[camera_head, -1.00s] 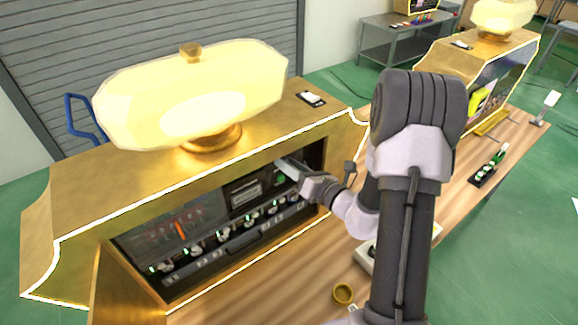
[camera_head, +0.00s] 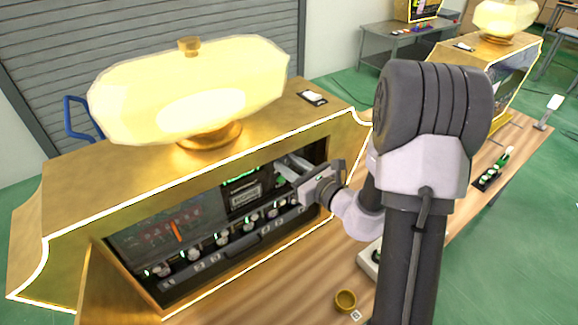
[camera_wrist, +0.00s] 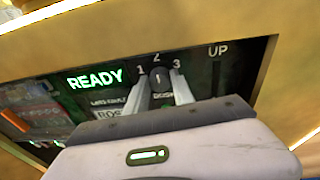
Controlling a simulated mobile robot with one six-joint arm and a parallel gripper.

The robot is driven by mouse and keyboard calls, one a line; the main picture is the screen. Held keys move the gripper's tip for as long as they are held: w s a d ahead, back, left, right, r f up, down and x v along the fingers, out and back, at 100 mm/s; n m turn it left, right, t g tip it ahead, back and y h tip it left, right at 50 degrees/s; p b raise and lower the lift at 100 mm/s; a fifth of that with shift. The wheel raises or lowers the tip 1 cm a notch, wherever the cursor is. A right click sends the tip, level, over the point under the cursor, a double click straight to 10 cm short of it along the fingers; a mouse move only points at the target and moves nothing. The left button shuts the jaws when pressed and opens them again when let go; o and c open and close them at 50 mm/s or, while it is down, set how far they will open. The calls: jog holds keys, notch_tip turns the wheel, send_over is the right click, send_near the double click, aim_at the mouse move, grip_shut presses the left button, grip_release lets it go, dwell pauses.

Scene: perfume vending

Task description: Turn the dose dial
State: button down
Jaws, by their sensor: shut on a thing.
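The dose dial (camera_wrist: 158,76) is a small dark knob on the dark panel inside the gold machine (camera_head: 75,190). The numbers 1, 2 and 3 are marked around it, and its pointer looks turned roughly toward 2. My gripper (camera_wrist: 162,90) is shut on the dial, one pale finger on each side. In the head view my gripper (camera_head: 283,170) reaches into the right part of the machine's opening and mostly hides the dial. A green READY display (camera_wrist: 95,79) glows left of the dial.
A slot marked UP (camera_wrist: 217,50) is right of the dial. Several small nozzles with green lights line the panel's lower part. The opening's frame is close around my gripper. A gold cap (camera_head: 345,301) lies on the wooden counter (camera_head: 290,290).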

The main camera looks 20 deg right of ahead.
dwell(0.4)
jog(key=c, duration=1.1)
grip_release()
jog(key=p+v, duration=0.9)
jog(key=v, duration=0.8)
jog(key=shift+s+f, duration=0.1)
jog(key=shift+s, duration=0.1)
